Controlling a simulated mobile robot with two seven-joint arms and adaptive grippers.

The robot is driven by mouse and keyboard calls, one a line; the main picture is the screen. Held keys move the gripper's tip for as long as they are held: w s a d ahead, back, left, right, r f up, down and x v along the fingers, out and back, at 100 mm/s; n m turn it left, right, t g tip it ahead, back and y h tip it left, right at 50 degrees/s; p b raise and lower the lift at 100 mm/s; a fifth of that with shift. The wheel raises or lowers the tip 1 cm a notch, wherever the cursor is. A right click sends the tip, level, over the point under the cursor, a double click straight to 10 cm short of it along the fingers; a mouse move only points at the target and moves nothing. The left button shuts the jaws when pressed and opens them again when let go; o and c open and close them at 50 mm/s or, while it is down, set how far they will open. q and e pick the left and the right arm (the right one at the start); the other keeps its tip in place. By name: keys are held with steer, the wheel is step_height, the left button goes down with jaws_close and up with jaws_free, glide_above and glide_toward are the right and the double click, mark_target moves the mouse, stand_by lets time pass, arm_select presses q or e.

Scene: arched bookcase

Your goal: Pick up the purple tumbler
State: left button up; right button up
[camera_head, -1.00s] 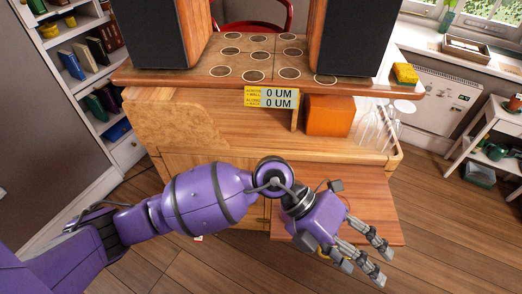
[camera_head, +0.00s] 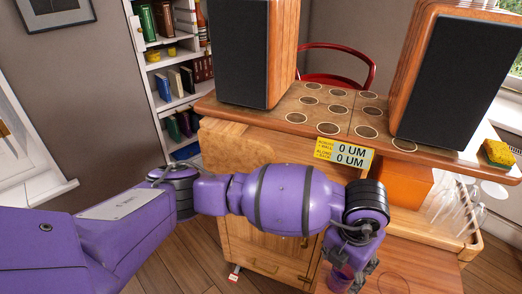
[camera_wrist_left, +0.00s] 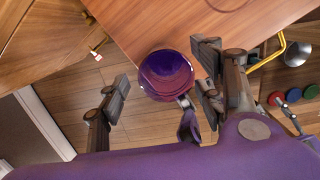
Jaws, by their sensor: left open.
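The purple tumbler (camera_wrist_left: 166,76) shows in the left wrist view as a round, glossy purple rim seen from above, by the edge of a wooden board (camera_wrist_left: 150,25). My left gripper (camera_wrist_left: 160,92) is open, with fingers to the left and right of the tumbler and visible gaps on the left side. In the head view, my left gripper (camera_head: 355,272) points down at the bottom edge, and the tumbler (camera_head: 340,281) shows only partly behind the fingers. Whether any finger touches it cannot be told. My right gripper is in neither view.
A wooden cabinet (camera_head: 262,225) with a top board holding two speakers (camera_head: 240,55) (camera_head: 462,80) stands ahead. Upside-down glasses (camera_head: 455,200) and an orange box (camera_head: 405,182) are at the right. A yellow bent bar (camera_wrist_left: 270,52) is near the right fingers.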

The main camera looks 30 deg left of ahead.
mark_target(342, 272)
arm_select(q)
steer(key=f, duration=0.4)
steer(key=shift+w+d+f, duration=0.15)
steer(key=shift+d+f, duration=0.05)
steer(key=shift+r, duration=0.1)
steer(key=c, duration=1.4)
